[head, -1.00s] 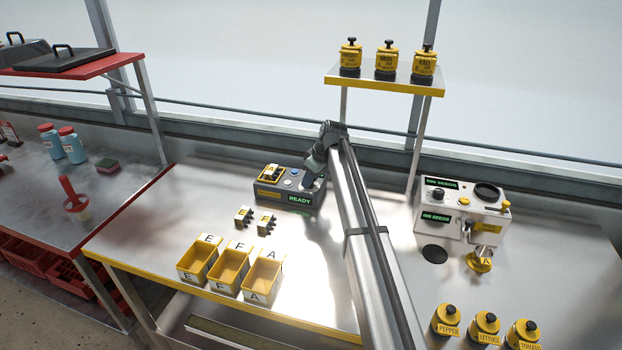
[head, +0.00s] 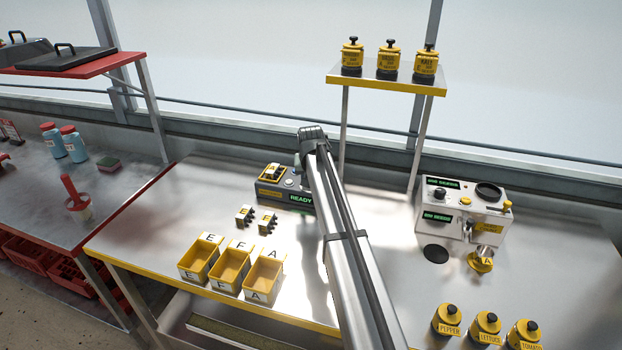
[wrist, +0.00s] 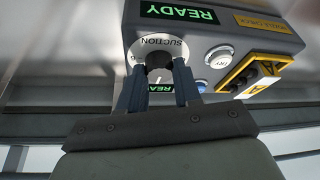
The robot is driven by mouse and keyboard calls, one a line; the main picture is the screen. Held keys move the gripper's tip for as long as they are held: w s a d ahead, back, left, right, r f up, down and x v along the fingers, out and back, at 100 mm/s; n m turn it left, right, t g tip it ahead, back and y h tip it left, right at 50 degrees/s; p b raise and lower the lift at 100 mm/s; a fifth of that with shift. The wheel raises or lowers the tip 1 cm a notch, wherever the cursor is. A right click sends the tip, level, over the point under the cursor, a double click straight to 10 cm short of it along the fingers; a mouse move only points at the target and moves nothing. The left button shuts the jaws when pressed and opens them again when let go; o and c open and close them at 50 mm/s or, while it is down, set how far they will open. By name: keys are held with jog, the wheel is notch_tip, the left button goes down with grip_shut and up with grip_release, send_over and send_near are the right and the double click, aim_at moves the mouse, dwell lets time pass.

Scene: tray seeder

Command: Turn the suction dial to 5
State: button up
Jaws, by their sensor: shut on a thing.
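The suction dial (wrist: 160,62) is a dark round knob on a light ring marked SUCTION, seen upside down in the wrist view. My gripper (wrist: 158,76) has its two blue-grey fingers on either side of the knob, shut on it. A number, perhaps a 5, shows at the ring's left edge. I cannot tell which number the dial points to. The dial is on the dark control box (head: 268,192), which also shows in the wrist view (wrist: 215,30) with a green READY display (wrist: 178,12). In the head view my arm hides the dial and the gripper.
A white button (wrist: 219,57) and a yellow-framed plate marked A (wrist: 250,76) sit beside the dial. Yellow bins (head: 262,275) stand in front of the box. A white seed machine (head: 460,212) is at the right, with yellow jars (head: 447,320) before it.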

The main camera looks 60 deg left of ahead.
jog(key=m+t, duration=0.1)
jog(key=m, duration=0.1)
jog(key=m+h, duration=0.1)
jog(key=m, duration=0.2)
jog(key=shift+s+a+m+t, duration=0.2)
jog(key=shift+m+t, duration=0.1)
jog(key=shift+t, duration=0.1)
jog(key=shift+m+t+h, duration=0.3)
jog(key=shift+m+h, duration=0.7)
jog(key=shift+m, duration=1.3)
jog(key=o, duration=1)
jog(key=shift+o, duration=0.2)
jog(key=a+v, duration=0.1)
jog(key=v, duration=1.2)
jog(key=shift+d+r, duration=0.35)
jog(key=shift+d, duration=0.05)
jog(key=shift+s, duration=0.1)
